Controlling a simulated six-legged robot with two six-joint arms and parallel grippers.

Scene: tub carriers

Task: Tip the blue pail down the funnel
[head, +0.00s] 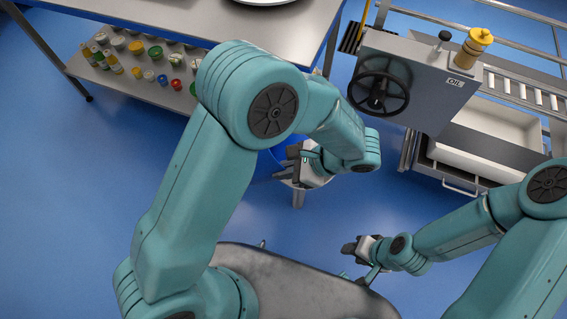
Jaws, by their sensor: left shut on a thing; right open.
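The blue pail (266,166) is mostly hidden behind my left arm; only a darker blue patch of it shows beside the gripper. My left gripper (288,164) is shut on the pail, near the front corner of the steel table. The grip itself is hard to make out. A yellow fitting (473,50) stands on top of a grey box (425,80) at the upper right, beside an "OIL" label. I cannot tell whether it is the funnel. My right gripper (354,248) is open and empty, low over the floor and well apart from the box.
A steel table (200,17) at the top left has a lower shelf (150,92) with several jars and bottles. The grey box carries a black handwheel (379,92). A metal frame with a white tub (490,145) stands at the right. Blue floor is clear at the left.

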